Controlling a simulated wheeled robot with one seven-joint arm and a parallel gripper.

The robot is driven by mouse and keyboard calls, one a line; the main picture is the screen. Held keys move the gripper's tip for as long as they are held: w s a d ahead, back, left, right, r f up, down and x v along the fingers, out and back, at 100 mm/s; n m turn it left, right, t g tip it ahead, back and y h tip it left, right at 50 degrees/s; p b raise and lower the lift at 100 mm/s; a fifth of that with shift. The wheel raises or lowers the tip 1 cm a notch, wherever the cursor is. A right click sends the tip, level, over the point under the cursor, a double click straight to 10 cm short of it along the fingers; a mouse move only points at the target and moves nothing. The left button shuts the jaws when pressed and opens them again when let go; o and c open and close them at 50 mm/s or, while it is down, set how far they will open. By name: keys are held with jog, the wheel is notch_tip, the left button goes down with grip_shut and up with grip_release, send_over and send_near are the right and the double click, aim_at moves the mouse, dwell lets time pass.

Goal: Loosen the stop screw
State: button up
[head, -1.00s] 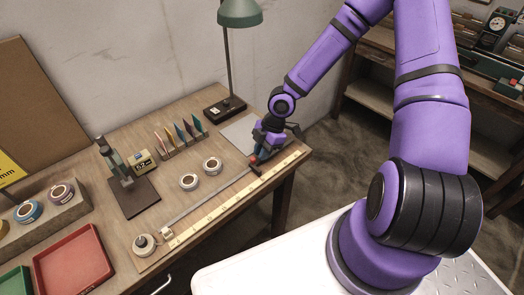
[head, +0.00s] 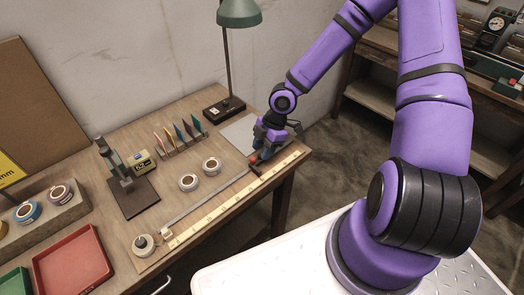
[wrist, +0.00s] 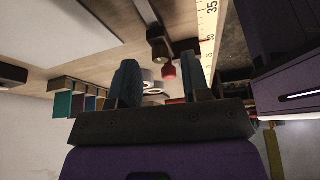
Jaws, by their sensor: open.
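A red screw knob (head: 253,159), which I take for the stop screw, sits at the dark stop block (head: 255,169) near the right end of a metal rail. In the wrist view the red knob (wrist: 169,70) shows between my two fingers, closer to the right one, with a gap on both sides. My gripper (head: 262,156) is low over the right end of the bench, at the knob. In the wrist view my gripper (wrist: 170,82) is open, with nothing between its fingers in contact.
The metal rail (head: 205,202) runs beside a yellow ruler (head: 220,208). Two white tape rolls (head: 189,181) lie left of the rail. A green lamp (head: 228,105), a row of coloured cards (head: 181,134) and a grey plate (head: 241,133) are behind. The bench's right edge is close.

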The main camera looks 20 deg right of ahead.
jog(key=v, duration=0.9)
jog(key=shift+r, duration=0.3)
